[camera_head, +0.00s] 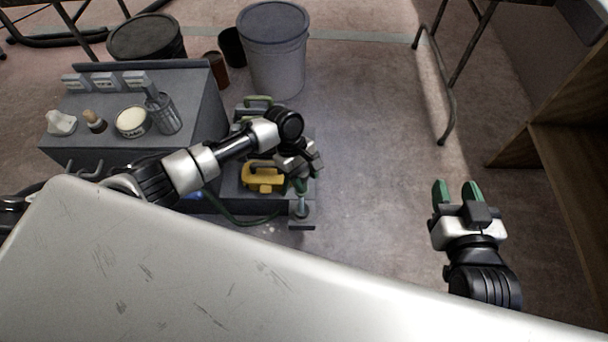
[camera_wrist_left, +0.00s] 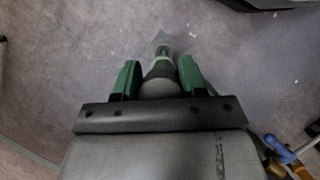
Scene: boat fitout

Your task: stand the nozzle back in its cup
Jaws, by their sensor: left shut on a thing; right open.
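My left gripper (camera_head: 302,172) is shut on the nozzle (camera_head: 301,188), at the right end of the low grey cart. In the left wrist view, the left gripper (camera_wrist_left: 158,75) has its green fingers on both sides of the nozzle (camera_wrist_left: 160,68), which has a rounded grey end and a paler, flared far end. Below it in the head view, a small holder that looks like the cup (camera_head: 302,210) stands on a grey bracket. I cannot tell whether the nozzle is inside it or above it. My right gripper (camera_head: 456,190) is open and empty, over the floor.
The grey cart (camera_head: 205,105) carries a bottle (camera_head: 162,112), a round tin (camera_head: 131,122) and small items. A yellow tool (camera_head: 263,178) sits on its lower shelf beside a green hose (camera_head: 240,220). A grey bucket (camera_head: 273,50) stands behind. The floor at centre right is clear.

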